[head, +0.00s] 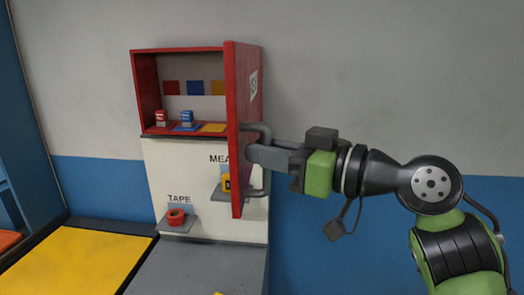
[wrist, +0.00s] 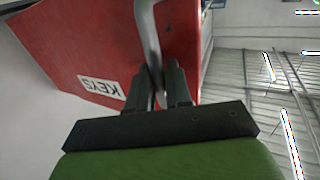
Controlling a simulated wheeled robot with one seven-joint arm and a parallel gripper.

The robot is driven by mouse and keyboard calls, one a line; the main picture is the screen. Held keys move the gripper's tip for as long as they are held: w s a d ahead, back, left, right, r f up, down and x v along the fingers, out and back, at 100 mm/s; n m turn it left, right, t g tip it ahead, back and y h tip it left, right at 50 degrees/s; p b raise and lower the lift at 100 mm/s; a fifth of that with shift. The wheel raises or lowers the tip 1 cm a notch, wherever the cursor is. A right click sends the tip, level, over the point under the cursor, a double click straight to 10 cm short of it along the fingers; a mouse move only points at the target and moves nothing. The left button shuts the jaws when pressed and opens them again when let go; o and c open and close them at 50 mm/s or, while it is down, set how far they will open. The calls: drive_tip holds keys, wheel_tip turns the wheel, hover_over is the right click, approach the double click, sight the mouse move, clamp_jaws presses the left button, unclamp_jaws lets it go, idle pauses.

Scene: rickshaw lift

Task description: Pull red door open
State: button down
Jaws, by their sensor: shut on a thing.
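The red door (head: 242,105) stands swung out from a red-framed cabinet (head: 150,50), seen nearly edge-on in the head view. Its grey bar handle (head: 266,135) is on the door's right-hand face. In the wrist view the red door (wrist: 85,45) fills the upper left and carries a white label reading KEYS. My gripper (head: 257,154) is shut on the handle (wrist: 148,35). In the wrist view the fingers of my gripper (wrist: 157,80) lie on both sides of the bar.
Below, a red tape roll (head: 176,217) sits on a small shelf. A yellow item (head: 226,182) is partly hidden by the door. A yellow surface (head: 75,265) lies at lower left.

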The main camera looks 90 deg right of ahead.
drive_tip(key=c, duration=1.2)
unclamp_jaws()
drive_tip(key=shift+d, duration=0.15)
drive_tip(key=p+v, duration=0.1)
drive_tip(key=v, duration=1.4)
drive_tip(key=shift+s+a+p, duration=0.25)
drive_tip(key=shift+s+p, duration=0.1)
drive_tip(key=shift+p, duration=0.05)
drive_tip(key=shift+w, duration=0.1)
